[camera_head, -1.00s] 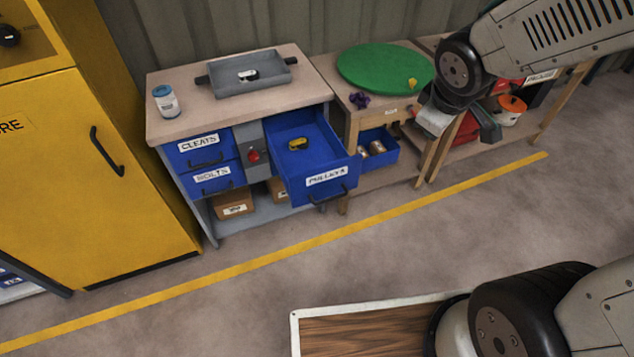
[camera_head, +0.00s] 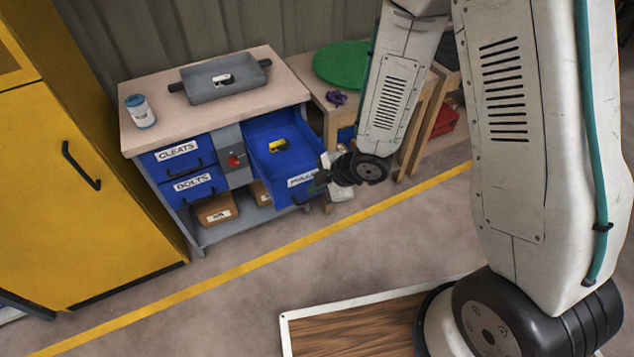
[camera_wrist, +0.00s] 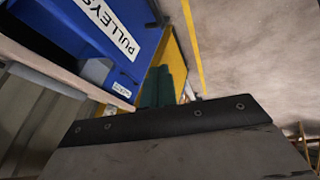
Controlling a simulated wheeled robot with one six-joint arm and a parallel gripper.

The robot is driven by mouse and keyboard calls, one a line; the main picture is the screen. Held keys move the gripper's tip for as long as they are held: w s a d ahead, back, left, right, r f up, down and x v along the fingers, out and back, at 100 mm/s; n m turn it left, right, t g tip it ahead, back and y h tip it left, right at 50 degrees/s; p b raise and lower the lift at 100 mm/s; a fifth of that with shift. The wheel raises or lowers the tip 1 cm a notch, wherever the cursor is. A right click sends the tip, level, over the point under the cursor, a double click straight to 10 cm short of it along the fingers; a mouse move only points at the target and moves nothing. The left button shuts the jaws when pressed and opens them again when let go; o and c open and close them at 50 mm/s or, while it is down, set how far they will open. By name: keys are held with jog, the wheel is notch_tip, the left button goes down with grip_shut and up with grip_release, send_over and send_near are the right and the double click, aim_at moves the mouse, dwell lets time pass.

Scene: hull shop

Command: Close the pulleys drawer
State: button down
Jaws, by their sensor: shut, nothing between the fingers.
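The pulleys drawer (camera_head: 255,140) is blue and stands pulled out from the right side of the workbench cabinet. A small yellow and black item (camera_head: 278,145) lies inside it. Its front carries a white PULLEYS label, partly hidden by my gripper in the head view; the label (camera_wrist: 109,25) reads clearly in the wrist view. My gripper (camera_head: 323,177) is shut and empty, at the right end of the drawer front. In the wrist view its dark green fingers (camera_wrist: 158,87) are close beside the drawer front. I cannot tell whether they touch it.
The closed cleats drawer (camera_head: 178,156) and bolts drawer (camera_head: 194,185) are to the left. A grey tray (camera_head: 224,85) and a jar (camera_head: 139,111) stand on the benchtop. A yellow cabinet (camera_head: 85,190) is at left. A table with a green disc (camera_head: 340,62) is at right.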

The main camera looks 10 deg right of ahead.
aim_at(287, 189)
jog(key=shift+w+a+f, duration=0.75)
jog(key=shift+w+f, duration=0.15)
jog(key=shift+w, duration=0.15)
jog(key=shift+w+a+f, duration=0.75)
jog(key=shift+w+f, duration=0.2)
jog(key=shift+w, duration=0.1)
jog(key=shift+w+a+f, duration=0.75)
jog(key=shift+w+f, duration=0.15)
jog(key=shift+w, duration=0.15)
